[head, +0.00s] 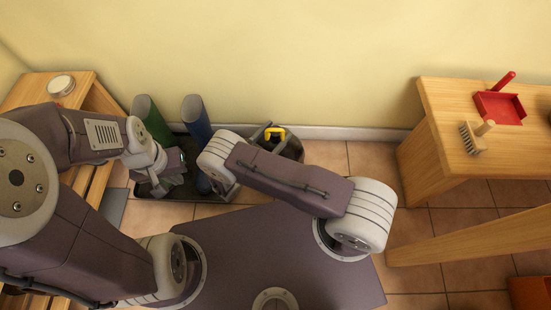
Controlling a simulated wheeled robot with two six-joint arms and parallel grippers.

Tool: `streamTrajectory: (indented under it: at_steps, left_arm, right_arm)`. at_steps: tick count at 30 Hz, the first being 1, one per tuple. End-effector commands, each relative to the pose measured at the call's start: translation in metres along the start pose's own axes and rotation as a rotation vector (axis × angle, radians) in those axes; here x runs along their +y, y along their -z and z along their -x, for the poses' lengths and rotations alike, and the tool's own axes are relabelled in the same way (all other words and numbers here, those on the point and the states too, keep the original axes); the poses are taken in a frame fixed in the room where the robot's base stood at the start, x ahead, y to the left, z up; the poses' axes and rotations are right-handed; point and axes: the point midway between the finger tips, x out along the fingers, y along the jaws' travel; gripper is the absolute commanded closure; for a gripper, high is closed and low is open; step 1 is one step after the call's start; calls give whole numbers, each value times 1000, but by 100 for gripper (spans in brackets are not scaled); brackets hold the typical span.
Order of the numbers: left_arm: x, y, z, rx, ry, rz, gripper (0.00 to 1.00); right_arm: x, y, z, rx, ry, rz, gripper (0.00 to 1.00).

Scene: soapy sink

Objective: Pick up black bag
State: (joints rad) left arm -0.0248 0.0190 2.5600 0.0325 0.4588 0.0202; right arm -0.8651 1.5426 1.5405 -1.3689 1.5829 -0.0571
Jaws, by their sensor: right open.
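A dark, black-looking bag (291,148) with a yellow item (274,132) at its top stands on the tiled floor against the back wall. My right forearm hides its lower left part. My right gripper (228,188) is open, left of the bag and apart from it, mostly hidden below my wrist. My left gripper (172,162) is further left, over a dark boot tray and beside a green boot. Its jaws are too small and shaded to tell whether they are open.
A green boot (151,119) and a blue boot (197,122) stand in the dark tray (150,190) left of the bag. A wooden bench (85,90) is at left. A wooden table (450,100) at right holds a red dustpan (499,106) and a brush (472,138). Floor right of the bag is clear.

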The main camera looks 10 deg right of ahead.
Motion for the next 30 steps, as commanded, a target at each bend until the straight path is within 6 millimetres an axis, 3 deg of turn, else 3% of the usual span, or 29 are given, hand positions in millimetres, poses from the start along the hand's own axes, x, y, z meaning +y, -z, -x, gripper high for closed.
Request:
streamTrajectory:
  at_steps: [3,4,9,11,23,30]
  left_arm:
    - [0,0,0,0,0,0,100]
    - [0,0,0,0,0,0,100]
    - [0,0,0,0,0,0,100]
    - [0,0,0,0,0,0,100]
    - [0,0,2,0,0,0,100]
    - [0,2,19,0,0,0,100]
  right_arm:
    - [0,0,0,0,0,0,36]
    - [0,0,0,0,0,0,41]
    - [0,0,0,0,0,0,88]
    - [0,0,0,0,0,0,100]
    - [0,-5,1,-4,0,-1,100]
    - [0,-24,1,-5,0,-1,100]
